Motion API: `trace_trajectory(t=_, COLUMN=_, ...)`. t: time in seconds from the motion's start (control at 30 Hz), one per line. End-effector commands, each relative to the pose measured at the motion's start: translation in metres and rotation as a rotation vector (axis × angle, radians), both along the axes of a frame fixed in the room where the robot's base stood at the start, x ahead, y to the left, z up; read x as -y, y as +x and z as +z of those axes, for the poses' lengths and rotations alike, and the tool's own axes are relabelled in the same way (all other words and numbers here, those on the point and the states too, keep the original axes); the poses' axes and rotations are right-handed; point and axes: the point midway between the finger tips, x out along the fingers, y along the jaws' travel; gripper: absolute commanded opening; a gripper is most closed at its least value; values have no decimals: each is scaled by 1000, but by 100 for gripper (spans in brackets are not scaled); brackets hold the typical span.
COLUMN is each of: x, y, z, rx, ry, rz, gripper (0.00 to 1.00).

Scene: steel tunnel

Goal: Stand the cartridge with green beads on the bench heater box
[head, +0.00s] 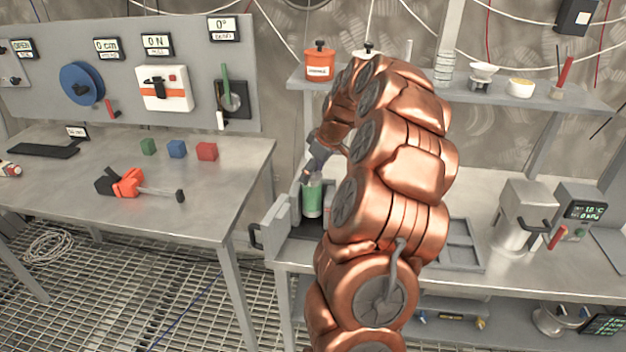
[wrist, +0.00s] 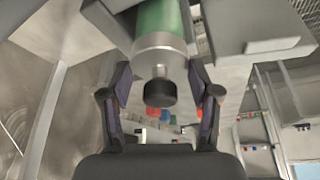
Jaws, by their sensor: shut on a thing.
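The cartridge with green beads (head: 312,199) is upright, a clear tube with green filling, just below my gripper (head: 315,165). In the wrist view the cartridge (wrist: 158,22) shows its green body, metal end and black knob between the two fingers of my gripper (wrist: 160,75). The fingers are shut on it near the metal end. The cartridge is at an open grey box (head: 278,222) with a dark side handle on the right bench; I cannot tell whether its base touches anything. No box is clearly marked as the heater.
A device with a display (head: 577,212) and a metal pot (head: 520,215) stand at the right. A grey tray (head: 462,250) lies behind my arm. The left bench holds coloured cubes (head: 177,149) and an orange-black tool (head: 128,184). A shelf (head: 440,84) runs above the right bench.

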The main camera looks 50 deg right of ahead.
Motion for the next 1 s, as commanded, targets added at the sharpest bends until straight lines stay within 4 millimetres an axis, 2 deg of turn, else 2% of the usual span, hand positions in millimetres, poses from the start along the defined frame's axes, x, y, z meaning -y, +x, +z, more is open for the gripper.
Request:
trace_trajectory(t=0.13, x=-1, y=-1, z=-7, rx=-1, ry=2, rz=1, gripper=0)
trace_trajectory(t=0.4, x=-1, y=-1, z=-36, rx=0, ry=1, rz=0, gripper=0)
trace_trajectory(t=0.77, x=0, y=0, z=-40, rx=1, ry=-1, rz=0, gripper=0)
trace_trajectory(t=0.8, x=0, y=0, z=-40, rx=1, ry=-1, rz=0, gripper=62)
trace_trajectory(t=1.0, x=0, y=0, z=-39, rx=1, ry=-1, rz=1, gripper=83)
